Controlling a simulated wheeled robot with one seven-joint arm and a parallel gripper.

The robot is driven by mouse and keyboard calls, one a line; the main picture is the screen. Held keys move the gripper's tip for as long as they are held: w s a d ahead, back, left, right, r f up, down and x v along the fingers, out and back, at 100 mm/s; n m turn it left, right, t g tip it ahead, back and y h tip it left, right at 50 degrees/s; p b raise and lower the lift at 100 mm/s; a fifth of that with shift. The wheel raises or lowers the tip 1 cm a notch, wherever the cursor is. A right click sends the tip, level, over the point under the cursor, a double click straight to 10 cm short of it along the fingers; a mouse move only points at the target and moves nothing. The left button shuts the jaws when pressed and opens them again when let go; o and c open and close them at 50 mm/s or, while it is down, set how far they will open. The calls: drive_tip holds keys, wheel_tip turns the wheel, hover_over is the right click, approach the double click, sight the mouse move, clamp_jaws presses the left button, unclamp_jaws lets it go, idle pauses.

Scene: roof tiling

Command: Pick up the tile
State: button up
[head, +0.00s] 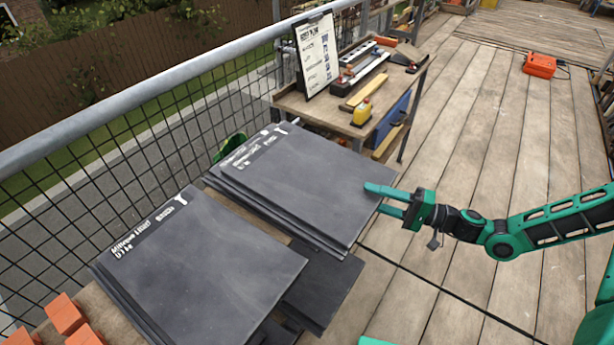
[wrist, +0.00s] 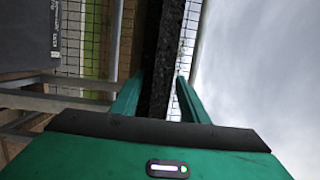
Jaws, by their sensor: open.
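Dark grey slate tiles lie in two stacks. The top tile (head: 290,185) of the far stack has white print along its upper left edge. The near stack's top tile (head: 205,265) lies to the lower left. My gripper (head: 374,197) is at the right edge of the far stack's top tile. Its green fingers are apart, with the upper finger over the tile's surface. In the wrist view, a dark rough tile edge (wrist: 162,60) runs between the two open fingers (wrist: 158,80). I cannot tell whether either finger touches it.
A mesh railing (head: 110,165) runs along the left. Orange bricks (head: 66,313) sit at lower left. The plank deck (head: 480,120) at right is mostly clear.

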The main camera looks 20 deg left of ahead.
clamp_jaws()
drive_tip(key=shift+f, duration=0.1)
idle(1.1)
